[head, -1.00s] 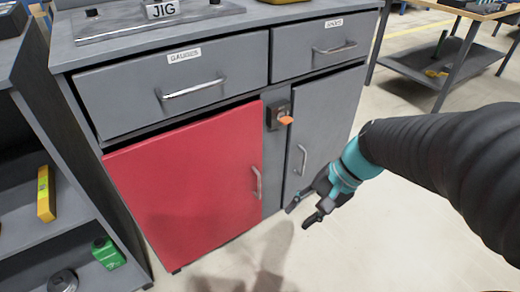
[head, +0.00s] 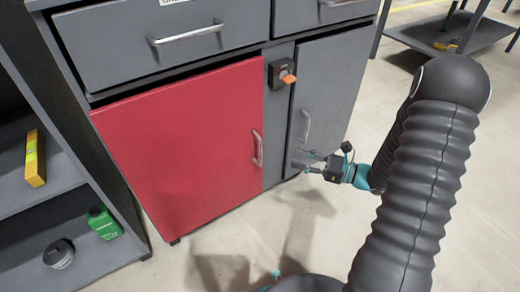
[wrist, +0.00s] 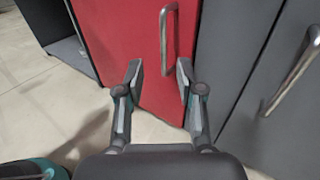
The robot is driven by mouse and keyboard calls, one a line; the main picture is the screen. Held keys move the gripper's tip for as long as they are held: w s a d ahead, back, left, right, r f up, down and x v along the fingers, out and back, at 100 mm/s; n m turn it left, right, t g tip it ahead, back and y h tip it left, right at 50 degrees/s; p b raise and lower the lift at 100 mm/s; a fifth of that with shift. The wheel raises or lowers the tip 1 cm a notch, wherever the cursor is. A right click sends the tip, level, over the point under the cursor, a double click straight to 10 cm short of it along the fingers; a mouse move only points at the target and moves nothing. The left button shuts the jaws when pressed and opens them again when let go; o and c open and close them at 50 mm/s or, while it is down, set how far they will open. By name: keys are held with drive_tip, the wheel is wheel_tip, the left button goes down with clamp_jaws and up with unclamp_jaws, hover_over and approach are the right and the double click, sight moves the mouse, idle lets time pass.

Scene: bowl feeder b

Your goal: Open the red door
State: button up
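The red door (head: 185,145) is the lower left door of a grey cabinet and looks shut. Its vertical metal handle (head: 257,149) is near its right edge. The handle also shows in the wrist view (wrist: 164,38), upright and ahead of the fingers. My gripper (head: 308,162) is low in front of the grey right door, to the right of the red handle and apart from it. In the wrist view my gripper (wrist: 158,82) is open and empty, its two fingers spread below and either side of the handle.
A grey door (head: 330,95) with its own handle (head: 306,127) is beside the red one. An orange-knobbed switch (head: 282,74) sits between them. Drawers are above. An open shelf (head: 65,185) stands close on the left. The floor in front is clear.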

hover_over(260, 164)
drive_tip(key=shift+w+f+b, duration=0.25)
drive_tip(key=shift+w+b, duration=0.05)
drive_tip(key=shift+b, duration=0.1)
idle(0.3)
clamp_jaws()
